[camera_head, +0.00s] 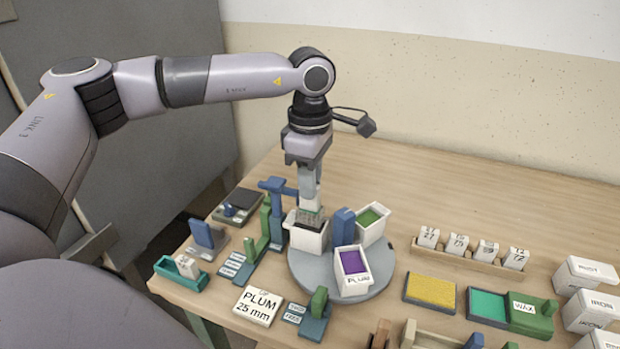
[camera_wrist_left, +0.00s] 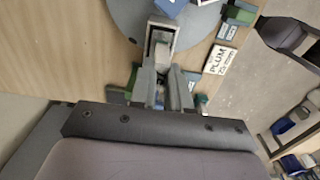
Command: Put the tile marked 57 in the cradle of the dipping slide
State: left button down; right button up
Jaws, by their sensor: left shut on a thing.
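My left gripper (camera_head: 311,208) points down over a white bucket (camera_head: 309,238) on the round grey turntable (camera_head: 320,278). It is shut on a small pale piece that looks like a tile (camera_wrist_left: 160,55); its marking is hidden. The dipping slide, a blue and green post with a blue arm (camera_head: 277,186), stands just left of the gripper. The arm ends beside the fingers. The cradle is mostly hidden by the gripper and bucket, so I cannot tell whether the tile sits in it. My right gripper is out of view.
Buckets with purple (camera_head: 352,263) and green (camera_head: 371,218) contents share the turntable. A wooden rack (camera_head: 470,265) holds several numbered white tiles. A PLUM 25 mm card (camera_head: 258,305) lies in front. A yellow pad (camera_head: 431,291) and labelled white boxes (camera_head: 592,308) are right. The back of the table is clear.

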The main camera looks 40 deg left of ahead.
pick_arm(q)
jog(key=c, duration=1)
grip_release()
notch_tip(320, 180, up, 7)
jog(key=p, duration=0.5)
